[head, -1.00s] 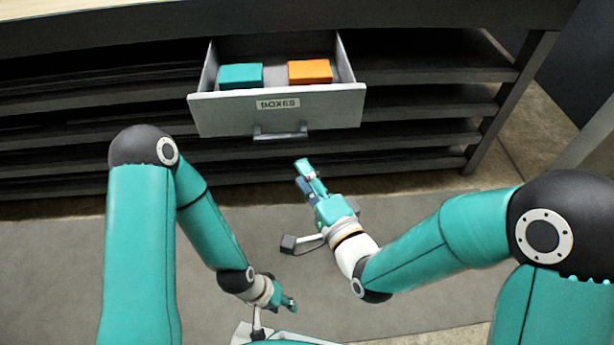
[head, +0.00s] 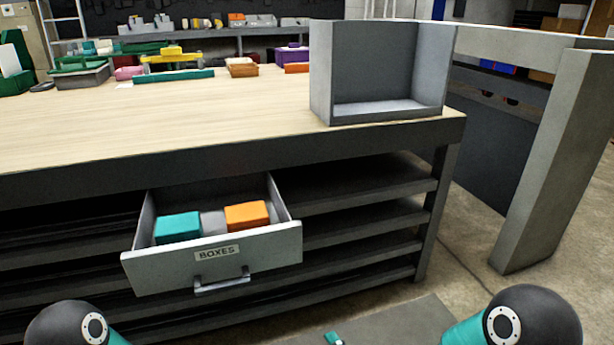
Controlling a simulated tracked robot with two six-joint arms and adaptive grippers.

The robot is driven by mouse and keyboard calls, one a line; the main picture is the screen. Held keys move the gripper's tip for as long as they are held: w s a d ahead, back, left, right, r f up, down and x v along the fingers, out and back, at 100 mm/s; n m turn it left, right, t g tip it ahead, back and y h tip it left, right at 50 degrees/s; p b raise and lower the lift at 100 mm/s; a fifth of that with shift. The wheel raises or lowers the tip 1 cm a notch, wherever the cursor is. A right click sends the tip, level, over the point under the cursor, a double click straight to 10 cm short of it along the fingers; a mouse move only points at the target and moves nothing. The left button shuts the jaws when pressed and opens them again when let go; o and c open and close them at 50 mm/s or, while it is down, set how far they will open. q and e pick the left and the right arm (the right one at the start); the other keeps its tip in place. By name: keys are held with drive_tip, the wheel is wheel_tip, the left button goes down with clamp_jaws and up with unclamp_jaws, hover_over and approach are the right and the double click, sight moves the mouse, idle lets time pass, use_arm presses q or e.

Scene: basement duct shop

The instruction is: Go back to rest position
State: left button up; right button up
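The drawer labelled BOXES (head: 270,246) stands pulled open below the workbench top. A teal box (head: 178,227), a grey box (head: 213,223) and an orange box (head: 246,215) lie in it. My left gripper is out of the frame.
A grey open-fronted bin (head: 386,112) stands on the workbench (head: 200,125) near its right corner. Several coloured items and trays lie toward the back left. A grey upright panel (head: 560,160) stands at the right. Floor (head: 460,285) is clear between it and the bench.

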drive_tip(key=s+d+f+n+g+h, duration=0.15)
drive_tip(key=s+d+f+g, duration=0.4)
drive_tip(key=f, duration=0.55)
drive_tip(key=s+d+f+n+g, duration=0.1)
drive_tip(key=s+f+n+g, duration=0.2)
drive_tip(key=s+n, duration=0.35)
drive_tip(key=s+f+n+g, duration=0.4)
drive_tip(key=s, duration=0.5)
wheel_tip(320, 180, up, 36)
drive_tip(key=p, duration=3.6)
drive_tip(key=shift+w, duration=0.2)
